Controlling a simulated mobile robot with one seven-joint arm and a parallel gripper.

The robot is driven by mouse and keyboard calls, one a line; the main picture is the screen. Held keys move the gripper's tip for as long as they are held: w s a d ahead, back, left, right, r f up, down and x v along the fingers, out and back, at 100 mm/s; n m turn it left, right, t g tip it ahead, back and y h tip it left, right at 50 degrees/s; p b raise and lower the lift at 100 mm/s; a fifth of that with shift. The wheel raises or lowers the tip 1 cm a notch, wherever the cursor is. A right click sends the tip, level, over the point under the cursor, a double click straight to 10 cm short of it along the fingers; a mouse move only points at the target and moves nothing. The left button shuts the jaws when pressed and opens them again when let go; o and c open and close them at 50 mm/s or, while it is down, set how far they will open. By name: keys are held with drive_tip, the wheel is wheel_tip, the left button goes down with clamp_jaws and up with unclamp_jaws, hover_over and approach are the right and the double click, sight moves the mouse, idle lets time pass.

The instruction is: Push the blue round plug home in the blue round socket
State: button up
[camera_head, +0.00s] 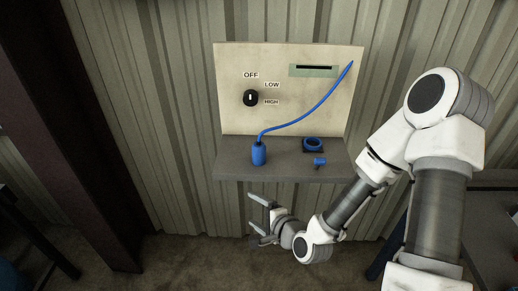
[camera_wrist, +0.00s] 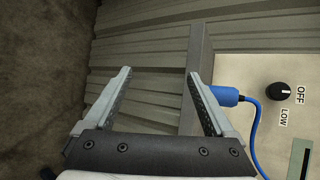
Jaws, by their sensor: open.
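The blue round plug (camera_head: 258,154) stands on the left part of the grey shelf, with a blue cable running from its top up to the panel's right edge. It also shows in the wrist view (camera_wrist: 227,96), just right of the right finger. The blue round socket (camera_head: 313,144) is a blue ring on a dark base, to the right of the plug on the shelf. The plug is apart from the socket. My gripper (camera_head: 252,217) is open and empty, below and in front of the shelf; both fingers show in the wrist view (camera_wrist: 158,74). The socket is not visible there.
A small blue piece (camera_head: 319,162) lies on the shelf (camera_head: 230,167) just in front of the socket. Behind stands a pale panel (camera_head: 230,110) with a black knob (camera_head: 251,98) and a slot (camera_head: 314,70). The blue cable (camera_head: 310,115) hangs across the panel. Left of the shelf is clear.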

wheel_tip(320, 180, up, 3)
drive_tip(key=a+m+t+p, duration=0.2)
drive_tip(key=m+t, duration=0.2)
drive_tip(key=m, duration=0.4)
drive_tip(key=m+t+h+b, duration=0.45)
drive_tip(key=m+b, duration=0.25)
drive_tip(key=m, duration=0.5)
approach(260, 155)
drive_tip(key=shift+g+h, duration=0.25)
drive_tip(key=shift+g, duration=0.1)
drive_tip(key=w, duration=0.1)
drive_tip(key=w+a+p, duration=0.1)
drive_tip(key=w+r, duration=0.1)
drive_tip(key=w, duration=0.1)
drive_tip(key=shift+a+p, duration=0.2)
drive_tip(key=shift+p, duration=0.15)
drive_tip(key=shift+w+a+f+p, duration=0.15)
drive_tip(key=shift+w+p, duration=0.2)
drive_tip(key=shift+w, duration=1.25)
drive_tip(key=shift+w+a+p, duration=0.15)
drive_tip(key=shift+w+p, duration=0.2)
drive_tip(key=shift+w, duration=1.25)
clamp_jaws()
